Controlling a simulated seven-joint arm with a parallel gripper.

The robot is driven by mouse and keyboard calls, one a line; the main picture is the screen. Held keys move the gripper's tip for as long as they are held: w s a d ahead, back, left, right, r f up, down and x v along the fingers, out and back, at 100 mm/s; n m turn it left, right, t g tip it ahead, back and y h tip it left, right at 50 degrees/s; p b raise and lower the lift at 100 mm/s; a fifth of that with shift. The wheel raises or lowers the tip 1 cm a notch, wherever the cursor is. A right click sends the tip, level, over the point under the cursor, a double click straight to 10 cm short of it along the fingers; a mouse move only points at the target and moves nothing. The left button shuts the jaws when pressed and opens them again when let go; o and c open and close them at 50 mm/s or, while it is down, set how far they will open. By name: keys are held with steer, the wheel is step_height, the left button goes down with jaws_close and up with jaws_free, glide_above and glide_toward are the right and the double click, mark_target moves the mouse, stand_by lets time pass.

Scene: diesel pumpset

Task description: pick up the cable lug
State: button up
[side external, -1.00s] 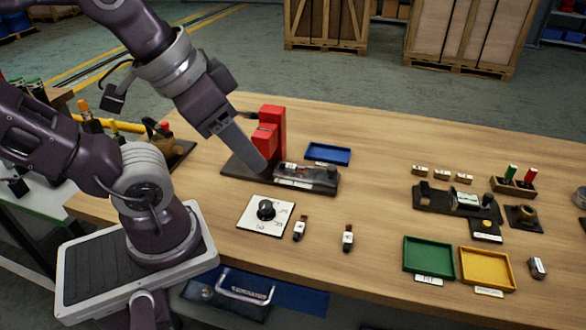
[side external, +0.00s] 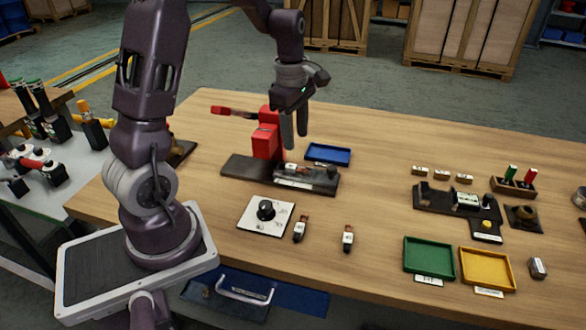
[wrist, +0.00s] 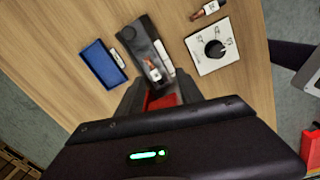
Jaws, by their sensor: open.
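A copper-ended piece with a white tag, which looks like a cable lug (wrist: 153,68), lies on the black base (wrist: 137,38) of the red press in the wrist view. The base also shows in the side view (side external: 322,187). Two similar copper-and-white pieces lie on the bare table, one by the dial card (side external: 301,228) and one to its right (side external: 348,238). I cannot tell for certain which is the task's lug. My gripper (side external: 295,142) is open, points down and hangs above the black base beside the red press (side external: 266,140). Nothing shows between its fingers.
A blue tray (side external: 328,153) stands just behind the base. The dial card (side external: 264,214) lies in front of it. Green (side external: 429,276) and yellow (side external: 512,287) trays and a black fixture (side external: 430,198) stand to the right.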

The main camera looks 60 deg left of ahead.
mark_target(292, 166)
steer(key=a+f+n, duration=0.1)
steer(key=f, duration=0.1)
steer(key=a+f+n, duration=0.2)
steer(key=shift+w+f+g, duration=0.1)
steer(key=shift+g, duration=0.3)
steer(key=f, duration=0.7)
steer(key=shift+w+a, duration=0.25)
steer(key=shift+w, duration=0.15)
jaws_close()
